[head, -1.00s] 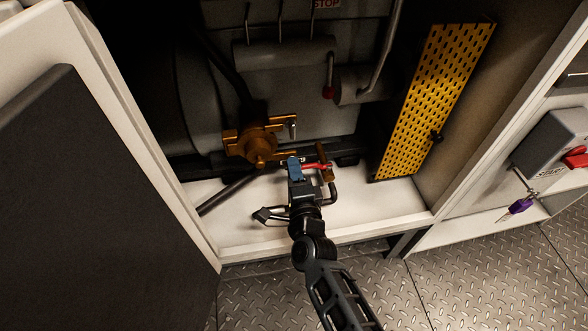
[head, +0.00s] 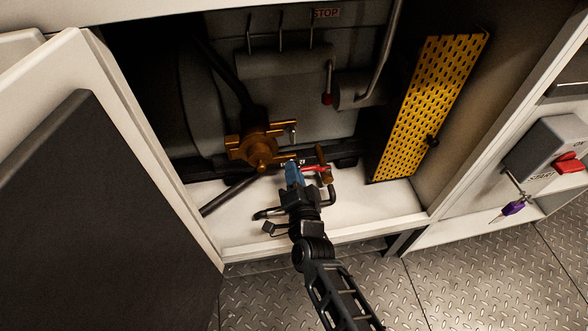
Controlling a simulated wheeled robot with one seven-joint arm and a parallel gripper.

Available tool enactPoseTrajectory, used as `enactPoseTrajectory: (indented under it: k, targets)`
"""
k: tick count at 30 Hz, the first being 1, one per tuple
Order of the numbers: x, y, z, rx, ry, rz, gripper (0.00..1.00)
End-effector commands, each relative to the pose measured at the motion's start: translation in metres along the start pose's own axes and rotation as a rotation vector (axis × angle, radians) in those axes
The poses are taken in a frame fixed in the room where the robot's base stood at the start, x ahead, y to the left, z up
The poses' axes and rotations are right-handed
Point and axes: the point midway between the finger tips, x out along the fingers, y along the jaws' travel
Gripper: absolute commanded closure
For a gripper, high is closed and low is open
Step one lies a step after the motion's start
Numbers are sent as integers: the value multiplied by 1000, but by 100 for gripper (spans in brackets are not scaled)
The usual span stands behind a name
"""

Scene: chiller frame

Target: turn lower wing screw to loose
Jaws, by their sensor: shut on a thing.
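A brass-orange fitting (head: 258,148) sits in the open cabinet on the front of a dark round housing. A small silver wing screw (head: 292,130) stands out at its upper right. The lower wing screw is mostly hidden at my fingertips, by the fitting's lower right. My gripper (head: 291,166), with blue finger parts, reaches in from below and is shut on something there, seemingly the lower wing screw. The grip itself is too small to see clearly.
A red-handled brass valve (head: 320,168) with a bent pipe is close to the right of my gripper. A yellow perforated panel (head: 428,105) stands further right. A dark-faced door (head: 90,200) is open at left. The white cabinet floor (head: 385,200) is partly clear.

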Motion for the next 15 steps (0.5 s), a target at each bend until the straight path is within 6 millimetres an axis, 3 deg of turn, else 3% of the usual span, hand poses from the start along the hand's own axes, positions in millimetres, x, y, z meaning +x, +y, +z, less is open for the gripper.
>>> enactPoseTrajectory:
  k: [15]
  targets:
    - [-1,-1,0,-490,-2,1,100]
